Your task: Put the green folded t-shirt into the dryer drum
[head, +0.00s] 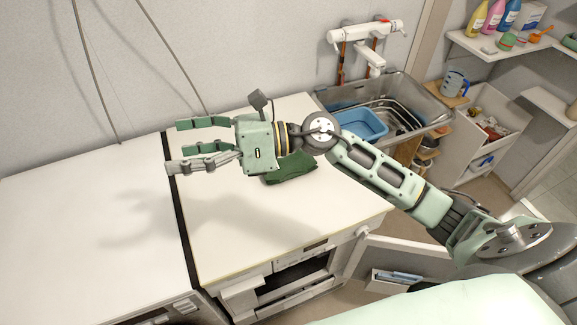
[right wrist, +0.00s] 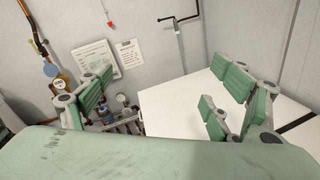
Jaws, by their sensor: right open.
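The green folded t-shirt (head: 291,167) lies on the white top of the right-hand machine (head: 240,245), partly hidden behind my right gripper and wrist. My right gripper (head: 190,143) is open and empty. It is above the machine top, with its fingers pointing left, to the left of the t-shirt and apart from it. Its spread fingers also show in the right wrist view (right wrist: 155,100), with nothing between them. The dryer drum's inside is not visible; the machine fronts show only at the lower edge of the head view. My left gripper is not in view.
A metal sink (head: 435,108) with a blue basin (head: 358,123) stands right of the machine top. A faucet (head: 368,45) is on the wall behind. Shelves with bottles (head: 492,18) are at upper right. The left white top (head: 80,215) is clear.

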